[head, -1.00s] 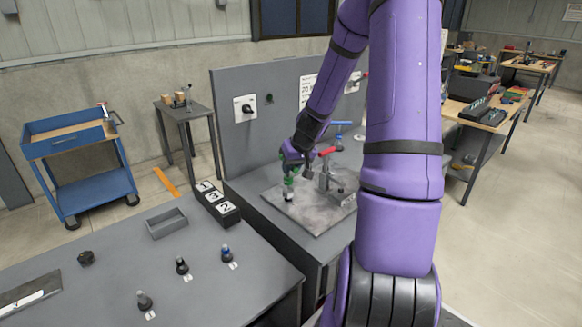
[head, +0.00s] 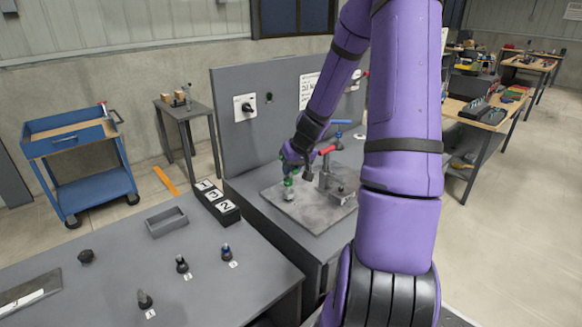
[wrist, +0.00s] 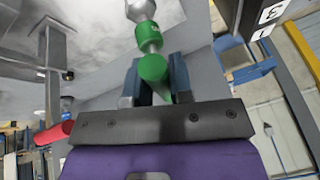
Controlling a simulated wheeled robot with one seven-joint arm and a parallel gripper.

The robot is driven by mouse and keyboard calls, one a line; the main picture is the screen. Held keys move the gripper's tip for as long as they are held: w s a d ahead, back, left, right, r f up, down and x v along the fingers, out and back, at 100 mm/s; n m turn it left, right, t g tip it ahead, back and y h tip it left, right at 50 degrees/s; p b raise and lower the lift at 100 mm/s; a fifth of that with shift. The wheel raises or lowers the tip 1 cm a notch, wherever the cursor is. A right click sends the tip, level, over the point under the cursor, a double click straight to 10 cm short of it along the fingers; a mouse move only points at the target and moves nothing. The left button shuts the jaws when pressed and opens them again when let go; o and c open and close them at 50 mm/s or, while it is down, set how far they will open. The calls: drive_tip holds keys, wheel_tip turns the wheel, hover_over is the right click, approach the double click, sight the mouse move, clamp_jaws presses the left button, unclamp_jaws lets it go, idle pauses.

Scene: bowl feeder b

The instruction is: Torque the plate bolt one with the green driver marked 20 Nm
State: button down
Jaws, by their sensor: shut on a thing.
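The green driver (head: 288,182) is in my gripper (head: 289,169), upright over the left part of the grey metal plate (head: 308,217). In the wrist view its green handle (wrist: 152,67) sits between the shut jaws (wrist: 157,85), with a green collar and a silver end beyond. A small grey round piece (head: 289,196) shows on the plate just under the driver. I cannot tell whether the driver touches it, and any marking on the driver is too small to read.
A clamp with a red handle (head: 326,151) stands on the plate right of my gripper; a blue handle (head: 342,122) is behind. A grey panel (head: 240,140) closes the back. Numbered black blocks (head: 218,203), a grey tray (head: 167,222) and small tools are on the left bench.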

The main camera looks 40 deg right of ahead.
drive_tip(key=shift+f, duration=0.45)
drive_tip(key=shift+a, duration=0.1)
idle(0.4)
drive_tip(key=shift+w+a+m+h, duration=0.1)
drive_tip(key=shift+m+h, duration=0.4)
drive_tip(key=shift+m, duration=0.7)
drive_tip(key=shift+w+a+m+h, duration=0.2)
drive_tip(key=shift+m+h, duration=0.2)
drive_tip(key=shift+m, duration=0.7)
